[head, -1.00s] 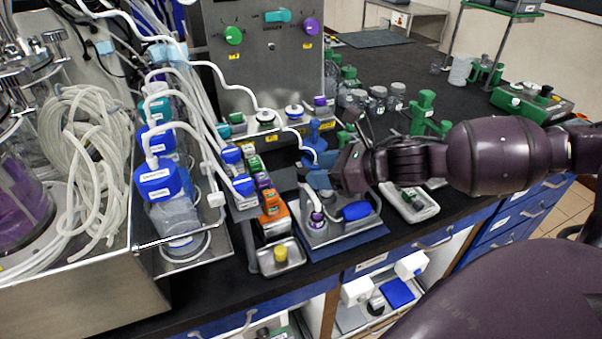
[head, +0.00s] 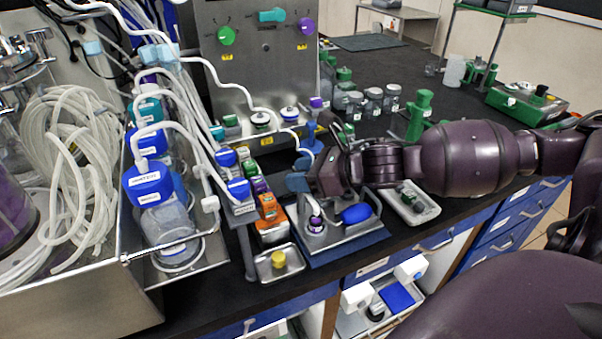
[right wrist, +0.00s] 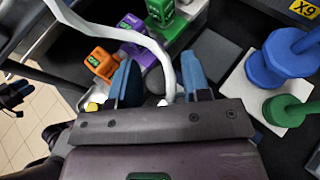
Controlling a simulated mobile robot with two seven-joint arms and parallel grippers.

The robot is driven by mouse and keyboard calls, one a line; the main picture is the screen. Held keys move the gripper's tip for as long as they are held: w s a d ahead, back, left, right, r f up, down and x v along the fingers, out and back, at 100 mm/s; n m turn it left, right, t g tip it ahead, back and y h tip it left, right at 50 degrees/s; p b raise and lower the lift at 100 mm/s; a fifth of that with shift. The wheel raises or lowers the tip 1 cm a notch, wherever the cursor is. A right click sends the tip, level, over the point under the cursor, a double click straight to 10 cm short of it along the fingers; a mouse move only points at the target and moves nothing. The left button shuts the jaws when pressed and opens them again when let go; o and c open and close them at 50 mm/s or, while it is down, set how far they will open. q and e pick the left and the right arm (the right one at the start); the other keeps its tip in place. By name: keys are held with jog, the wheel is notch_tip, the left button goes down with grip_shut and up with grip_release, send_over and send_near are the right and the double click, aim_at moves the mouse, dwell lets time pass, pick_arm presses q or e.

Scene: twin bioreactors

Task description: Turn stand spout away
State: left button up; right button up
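The stand (head: 345,236) is a grey metal tray on a blue mat on the bench, with a purple-capped fitting (head: 315,224) and a blue bulb (head: 355,214). My right gripper (head: 296,182) is over its left back part and hides the upper part there. In the right wrist view the blue fingers of this gripper (right wrist: 161,80) are apart. A white curved tube, which looks like the spout (right wrist: 166,62), passes between them with space on both sides. A dark, blue-tipped thing (right wrist: 14,92) at the left edge there may be my left gripper; its state is unclear.
A small tray with a yellow cap (head: 279,259) is left of the stand. Orange, purple and green labelled blocks (head: 270,208) are close behind it. Blue-capped bottles (head: 148,183) with white tubes stand further left. A blue stacked piece (right wrist: 268,62) is near the right finger.

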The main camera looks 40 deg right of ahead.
grip_shut()
